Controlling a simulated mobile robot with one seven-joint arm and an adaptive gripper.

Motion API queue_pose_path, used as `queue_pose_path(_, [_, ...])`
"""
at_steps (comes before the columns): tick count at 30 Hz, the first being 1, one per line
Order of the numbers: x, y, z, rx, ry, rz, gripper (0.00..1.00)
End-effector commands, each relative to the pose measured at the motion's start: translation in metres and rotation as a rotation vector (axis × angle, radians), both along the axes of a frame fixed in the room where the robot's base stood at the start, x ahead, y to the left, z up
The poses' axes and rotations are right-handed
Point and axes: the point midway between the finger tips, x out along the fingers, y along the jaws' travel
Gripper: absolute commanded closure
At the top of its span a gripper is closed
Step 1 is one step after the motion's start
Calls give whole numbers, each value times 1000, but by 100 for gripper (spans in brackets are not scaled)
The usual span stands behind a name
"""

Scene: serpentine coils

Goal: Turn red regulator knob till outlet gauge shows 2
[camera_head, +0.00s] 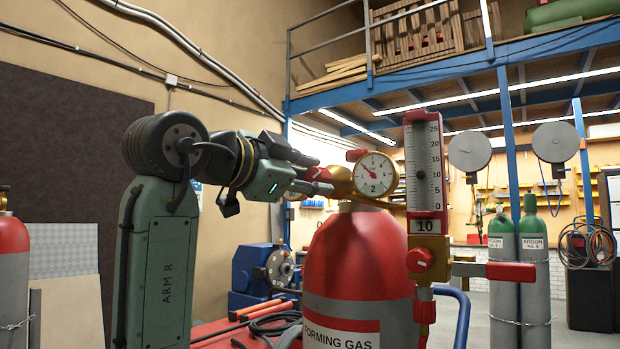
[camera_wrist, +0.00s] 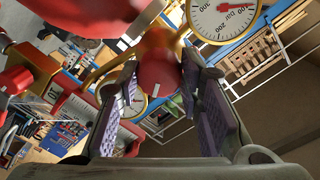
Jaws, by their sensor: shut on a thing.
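The red regulator knob (camera_wrist: 160,76) is between the fingers of my gripper (camera_wrist: 160,88) in the wrist view. In the head view my gripper (camera_head: 318,174) reaches the brass regulator from the left, shut on the knob, which is mostly hidden by the fingers. In the wrist view a bar gauge (camera_wrist: 222,14) marked 100 to 300 is cut off at the top. Another gauge (camera_wrist: 134,106) is partly hidden behind the knob and finger.
The red forming gas cylinder (camera_head: 345,255) stands below the regulator. A tall flow tube (camera_head: 424,165) with a second red knob (camera_head: 420,260) stands right of the gauge. Green-topped argon cylinders (camera_head: 530,240) stand farther right. Hoses (camera_head: 270,325) lie at lower left of the cylinder.

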Motion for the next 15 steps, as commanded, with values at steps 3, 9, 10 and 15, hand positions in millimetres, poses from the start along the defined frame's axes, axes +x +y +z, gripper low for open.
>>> queue_pose_path(3, [0,0,0,0,-1,1,95])
queue_pose_path(9, [0,0,0,-1,0,1,60])
queue_pose_path(10, [0,0,0,-1,0,1,58])
queue_pose_path(15, [0,0,0,-1,1,0,47])
